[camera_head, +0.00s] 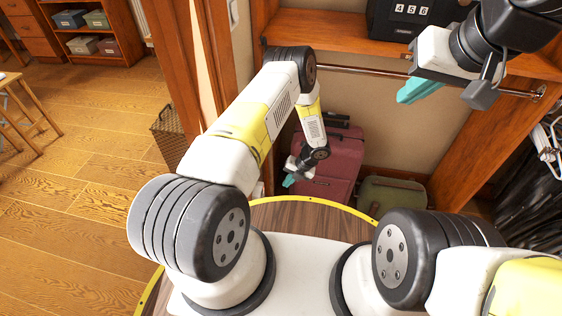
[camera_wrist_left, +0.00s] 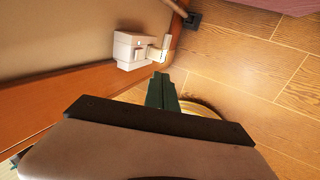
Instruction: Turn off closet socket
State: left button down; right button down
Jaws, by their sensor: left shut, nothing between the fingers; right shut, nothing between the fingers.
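The closet socket (camera_wrist_left: 132,52) is a white box on the wall just above the wooden baseboard in the left wrist view. A small pale part (camera_wrist_left: 157,50) sticks out at its right side, and I cannot tell whether it is a switch or a plug. My left gripper (camera_wrist_left: 162,90) is shut and empty, its dark green fingers just below and right of the socket with a small apparent gap. In the head view my left gripper (camera_head: 289,181) is low in front of the maroon suitcase. My right gripper (camera_head: 420,92) is shut and empty, raised before the hanging rail.
The maroon suitcase (camera_head: 325,165) and a green case (camera_head: 392,197) stand on the closet floor. A black safe (camera_head: 410,20) sits on the shelf above the rail (camera_head: 370,74). A wicker basket (camera_head: 168,135) stands left. Open wooden floor (camera_head: 70,210) lies further left.

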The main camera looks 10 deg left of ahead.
aim_at(263, 193)
pick_arm(q)
jog(key=shift+w+a+f, duration=0.15)
jog(key=shift+a+f, duration=3.85)
jog(key=shift+f, duration=0.1)
jog(key=shift+a+r, duration=0.1)
jog(key=shift+a, duration=0.3)
jog(key=shift+r, duration=0.15)
jog(key=shift+r, duration=0.65)
jog(key=shift+d, duration=0.1)
